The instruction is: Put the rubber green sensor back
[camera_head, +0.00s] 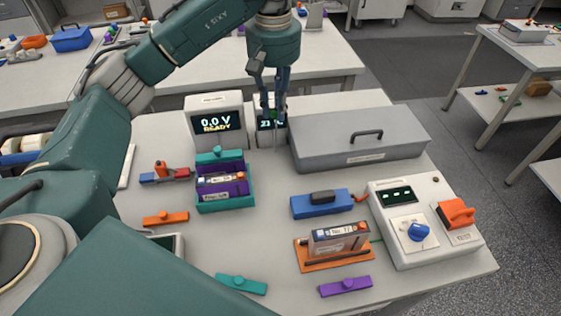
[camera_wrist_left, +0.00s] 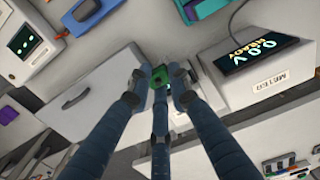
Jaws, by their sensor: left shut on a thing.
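My left gripper (camera_head: 272,108) reaches down from the upper middle, in front of a small display unit (camera_head: 270,126) reading about 23. In the left wrist view, its dark blue fingers (camera_wrist_left: 158,82) are shut on the small green sensor (camera_wrist_left: 159,75), held between the fingertips. In the head view the sensor is mostly hidden by the fingers. A thin cable-like line hangs below the gripper. I cannot tell whether the sensor touches the display unit. My right gripper is not in view.
The meter (camera_head: 217,122), reading 0.0 V READY, stands left of the gripper. A grey lidded box (camera_head: 335,152) is close on the right. A teal-rimmed bin (camera_head: 225,203), blue clamp (camera_head: 321,204), orange tray (camera_head: 306,262) and white cycler (camera_head: 440,255) stand nearer. Bare table lies between them.

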